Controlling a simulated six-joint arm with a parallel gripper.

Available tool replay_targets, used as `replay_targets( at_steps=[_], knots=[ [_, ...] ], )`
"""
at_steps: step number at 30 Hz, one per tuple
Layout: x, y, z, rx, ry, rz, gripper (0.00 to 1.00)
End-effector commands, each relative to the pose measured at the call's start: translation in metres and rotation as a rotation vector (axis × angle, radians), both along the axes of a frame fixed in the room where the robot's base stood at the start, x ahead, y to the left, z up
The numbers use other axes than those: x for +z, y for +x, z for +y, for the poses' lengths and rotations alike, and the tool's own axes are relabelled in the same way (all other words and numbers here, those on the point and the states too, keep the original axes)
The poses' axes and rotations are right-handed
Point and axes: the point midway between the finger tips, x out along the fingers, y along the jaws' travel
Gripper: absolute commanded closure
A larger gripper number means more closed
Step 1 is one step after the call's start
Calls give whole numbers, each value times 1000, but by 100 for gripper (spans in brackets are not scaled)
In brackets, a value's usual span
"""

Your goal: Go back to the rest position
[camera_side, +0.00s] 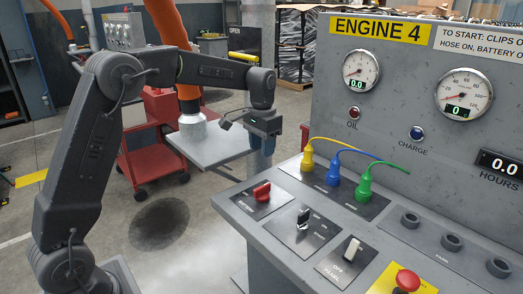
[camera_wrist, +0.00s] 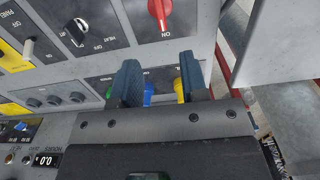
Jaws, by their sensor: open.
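My gripper (camera_side: 262,143) hangs at the end of my bent arm in the side view, fingers down, above and left of the control console (camera_side: 232,202). It looks clear of the console and its switches. In the wrist view my gripper (camera_wrist: 158,78) shows two blue-grey fingers spread apart with nothing held between them. The red rotary switch (camera_wrist: 160,12) lies beyond the fingertips; it also shows in the side view (camera_side: 262,191) on the console's left end. Parts of the yellow, blue and green plugs show around the fingers in the wrist view, partly hidden.
The yellow plug (camera_side: 308,158), blue plug (camera_side: 333,174) and green plug (camera_side: 364,186) stand on the console with cables. Beside them are a black knob (camera_side: 304,217), a white switch (camera_side: 351,249) and a red button (camera_side: 407,280). A red cart (camera_side: 150,165) stands behind, with open floor around.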

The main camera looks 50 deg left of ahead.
Motion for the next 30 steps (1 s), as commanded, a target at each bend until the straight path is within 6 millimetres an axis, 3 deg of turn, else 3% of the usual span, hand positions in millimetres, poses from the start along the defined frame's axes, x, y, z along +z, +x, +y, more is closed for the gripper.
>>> replay_targets(
  at_steps=[5, 10, 15, 20, 24, 30],
  knots=[
    [20, -19, -10, 0, 6, -41, 60],
    [55, -70, -33, 2, 17, -131, 60],
    [75, -131, -54, 5, 21, -229, 60],
    [77, -190, -70, 8, 19, -322, 60],
    [67, -236, -80, 11, 11, -399, 60],
    [48, -276, -87, 14, -1, -471, 60]
  ],
)
